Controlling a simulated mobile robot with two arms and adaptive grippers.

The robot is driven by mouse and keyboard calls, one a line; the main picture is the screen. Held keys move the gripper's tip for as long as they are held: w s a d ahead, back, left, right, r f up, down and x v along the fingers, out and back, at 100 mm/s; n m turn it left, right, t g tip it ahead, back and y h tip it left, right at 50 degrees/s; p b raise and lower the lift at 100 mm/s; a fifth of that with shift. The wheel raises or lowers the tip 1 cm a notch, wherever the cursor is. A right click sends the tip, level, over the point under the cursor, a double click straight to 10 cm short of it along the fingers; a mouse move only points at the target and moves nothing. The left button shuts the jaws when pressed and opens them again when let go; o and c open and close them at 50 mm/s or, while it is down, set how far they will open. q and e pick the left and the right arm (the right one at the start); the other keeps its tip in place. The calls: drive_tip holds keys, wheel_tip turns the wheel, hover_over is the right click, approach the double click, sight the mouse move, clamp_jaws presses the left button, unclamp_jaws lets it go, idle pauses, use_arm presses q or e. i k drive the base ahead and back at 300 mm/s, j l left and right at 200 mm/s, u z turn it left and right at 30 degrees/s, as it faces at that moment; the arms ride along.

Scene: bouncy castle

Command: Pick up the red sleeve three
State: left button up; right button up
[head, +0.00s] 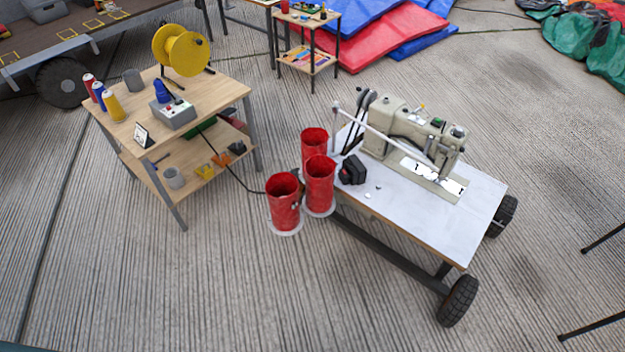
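Three red sleeves stand close together at the left end of the sewing machine table (425,222). One red sleeve (284,207) is nearest and furthest left, on a pale round base. A second red sleeve (319,188) stands just right of it, also on a pale base. The third red sleeve (314,142) is behind, its lower part hidden by the second. I cannot tell which one is number three. All look upright with open tops. Neither of my grippers shows in the head view.
A wooden two-shelf table (215,95) stands left, with spools, a grey box and a yellow reel (181,50). A cable runs from it towards the sleeves. A sewing machine (415,138) is on the wheeled table. The concrete floor (230,290) in front is clear.

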sight(314, 139)
drive_tip(key=k+z, duration=0.1)
drive_tip(key=z, duration=0.3)
drive_tip(key=k+z, duration=0.15)
drive_tip(key=z, duration=0.2)
drive_tip(key=k+l+z, duration=0.1)
drive_tip(key=z, duration=0.3)
drive_tip(key=k+l+z, duration=0.1)
drive_tip(key=z, duration=0.25)
drive_tip(key=i+j+z, duration=0.15)
drive_tip(key=j+z, duration=0.3)
drive_tip(key=j, duration=0.8)
drive_tip(key=j+z, duration=0.4)
drive_tip(key=j, duration=1.8)
drive_tip(key=k+j, duration=0.15)
drive_tip(key=j, duration=1.8)
drive_tip(key=k, duration=0.05)
